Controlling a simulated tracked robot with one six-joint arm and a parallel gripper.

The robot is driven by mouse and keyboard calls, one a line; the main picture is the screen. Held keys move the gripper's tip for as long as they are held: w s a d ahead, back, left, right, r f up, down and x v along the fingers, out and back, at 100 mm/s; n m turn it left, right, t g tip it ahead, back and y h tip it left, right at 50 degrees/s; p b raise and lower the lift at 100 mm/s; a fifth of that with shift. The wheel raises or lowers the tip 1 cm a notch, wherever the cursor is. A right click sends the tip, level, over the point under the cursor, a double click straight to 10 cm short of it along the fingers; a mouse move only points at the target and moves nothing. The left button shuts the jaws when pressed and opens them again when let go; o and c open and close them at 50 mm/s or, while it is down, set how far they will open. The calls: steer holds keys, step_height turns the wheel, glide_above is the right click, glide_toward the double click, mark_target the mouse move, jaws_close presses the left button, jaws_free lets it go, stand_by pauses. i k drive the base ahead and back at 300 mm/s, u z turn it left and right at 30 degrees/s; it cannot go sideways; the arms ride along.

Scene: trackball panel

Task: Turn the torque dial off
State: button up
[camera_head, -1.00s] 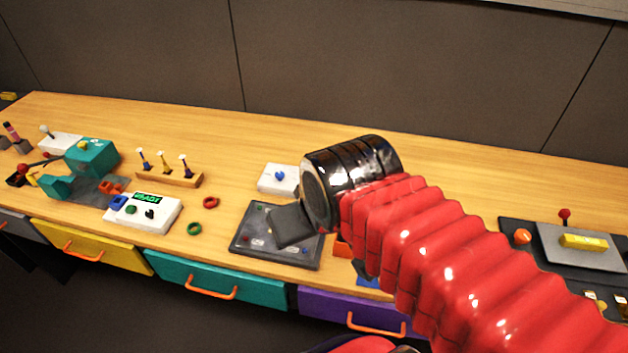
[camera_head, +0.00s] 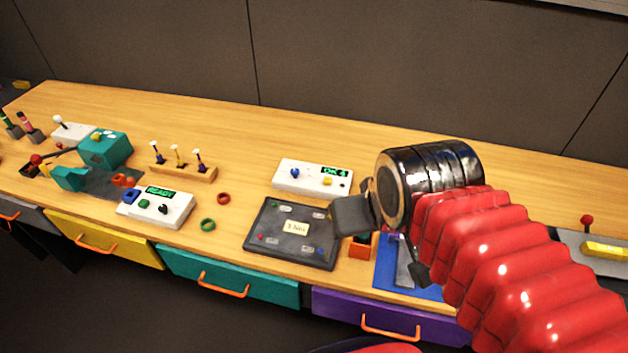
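No dial that I can read as the torque dial stands out. A white box (camera_head: 307,185) with a green-lit screen reading something like OK carries a blue knob (camera_head: 294,173) and a yellow knob (camera_head: 327,181). In front of it lies a dark square panel (camera_head: 262,222) with a small pale label, perhaps "3 Nm". A second white box (camera_head: 178,212) reading READY, with small blue, green and black parts, sits to the left.
An orange block (camera_head: 359,250) and a blue mat (camera_head: 386,274) lie near the gripper. A wooden rack (camera_head: 186,175) with small tools and a teal machine (camera_head: 104,149) stand left. Red and green rings (camera_head: 208,224) lie loose. The back of the table is clear.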

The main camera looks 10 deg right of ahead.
mark_target(294, 171)
steer(key=z, duration=0.05)
steer(key=k, duration=0.65)
steer(key=u, duration=0.15)
steer(key=i, duration=0.4)
steer(key=u, duration=0.7)
steer(key=i, duration=0.7)
steer(key=u, duration=0.35)
